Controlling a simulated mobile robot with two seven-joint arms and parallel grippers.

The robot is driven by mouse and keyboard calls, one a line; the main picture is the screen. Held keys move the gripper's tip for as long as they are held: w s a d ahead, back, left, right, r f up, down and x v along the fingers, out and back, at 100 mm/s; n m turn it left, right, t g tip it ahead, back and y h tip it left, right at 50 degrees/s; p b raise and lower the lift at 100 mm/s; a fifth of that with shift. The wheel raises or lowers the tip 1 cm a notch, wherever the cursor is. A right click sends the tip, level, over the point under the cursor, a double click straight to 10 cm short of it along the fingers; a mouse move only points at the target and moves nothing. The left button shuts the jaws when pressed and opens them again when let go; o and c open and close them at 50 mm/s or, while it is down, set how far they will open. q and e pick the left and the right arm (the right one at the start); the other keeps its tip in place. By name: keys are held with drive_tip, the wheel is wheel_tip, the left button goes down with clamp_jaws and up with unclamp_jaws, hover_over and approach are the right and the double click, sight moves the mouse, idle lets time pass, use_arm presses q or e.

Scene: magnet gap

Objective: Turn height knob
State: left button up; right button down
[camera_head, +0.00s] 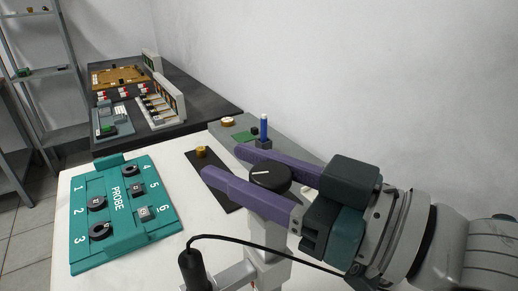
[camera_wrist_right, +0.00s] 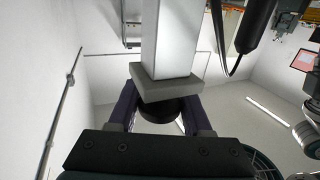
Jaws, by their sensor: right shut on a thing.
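The black height knob (camera_head: 270,178) with a white pointer line sits on top of a light grey post (camera_head: 268,236). My right gripper (camera_head: 252,182) comes in from the right, its purple fingers on either side of the knob and shut on it. In the right wrist view the dark knob (camera_wrist_right: 158,109) lies between the fingers, below a grey block and the pale post (camera_wrist_right: 167,40). My left gripper is not in view.
A teal PROBE board (camera_head: 125,212) with numbered places lies left on the white table. A black probe (camera_head: 193,268) with a cable hangs near the post. A blue upright piece (camera_head: 264,127) and a dark plate (camera_head: 217,182) with a brass knob (camera_head: 201,152) stand behind.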

drive_tip(key=shift+s+n+g+y+b, duration=0.15)
drive_tip(key=shift+n+g+y+b, duration=0.35)
drive_tip(key=shift+n+g+b, duration=0.3)
drive_tip(key=shift+c, duration=1.7)
unclamp_jaws()
drive_tip(key=shift+a, duration=0.1)
approach(290, 186)
drive_tip(key=x, duration=0.5)
